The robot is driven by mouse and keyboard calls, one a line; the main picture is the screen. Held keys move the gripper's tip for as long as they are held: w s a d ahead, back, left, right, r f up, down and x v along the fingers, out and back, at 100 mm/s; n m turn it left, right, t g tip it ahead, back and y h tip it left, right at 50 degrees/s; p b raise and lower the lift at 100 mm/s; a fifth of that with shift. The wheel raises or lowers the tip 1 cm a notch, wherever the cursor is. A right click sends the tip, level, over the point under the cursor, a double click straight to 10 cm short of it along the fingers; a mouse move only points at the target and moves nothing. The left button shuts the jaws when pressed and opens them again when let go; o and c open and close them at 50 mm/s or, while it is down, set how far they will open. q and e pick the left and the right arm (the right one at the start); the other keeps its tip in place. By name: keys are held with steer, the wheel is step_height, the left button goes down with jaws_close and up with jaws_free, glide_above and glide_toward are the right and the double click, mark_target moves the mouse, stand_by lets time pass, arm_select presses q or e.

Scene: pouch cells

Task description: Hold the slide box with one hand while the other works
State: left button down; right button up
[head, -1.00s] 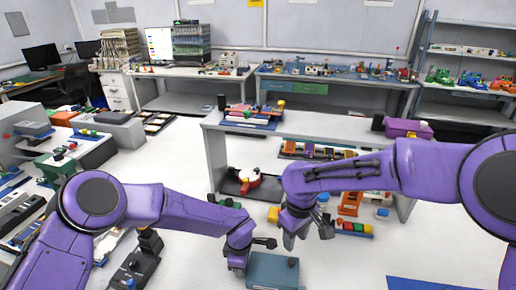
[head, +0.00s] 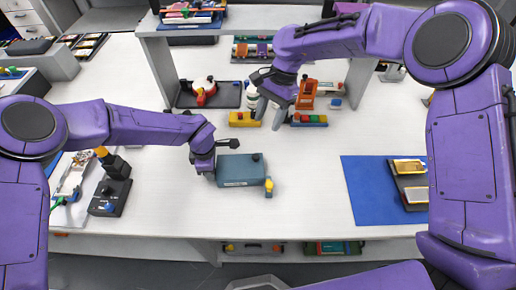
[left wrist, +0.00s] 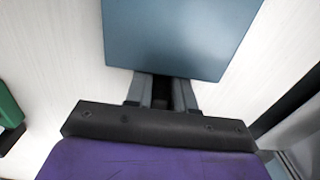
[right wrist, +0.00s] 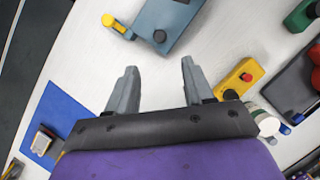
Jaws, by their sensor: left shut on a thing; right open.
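The slide box is probably the blue-grey box (head: 240,172) on the white table, with a dark round knob on top. A small yellow-ended piece (head: 269,186) is at its front right corner; it also shows in the right wrist view (right wrist: 118,28). My left gripper (head: 214,160) is shut on the box's left side. In the left wrist view the box (left wrist: 180,38) covers the fingertips. My right gripper (head: 268,112) is open and empty, behind and above the box. In the right wrist view its fingers (right wrist: 155,80) are apart with bare table between them.
A yellow block with a red button (head: 243,119) and an orange device (head: 306,95) stand behind the box. A black tray (head: 222,94) lies farther back. A blue mat (head: 365,190) is at the right, a black device (head: 110,195) at the left. Table around the box is mostly clear.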

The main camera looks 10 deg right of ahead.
mark_target(257, 155)
steer(key=x, duration=1.2)
steer(key=shift+d, duration=0.15)
steer(key=shift+w, duration=0.1)
jaws_close()
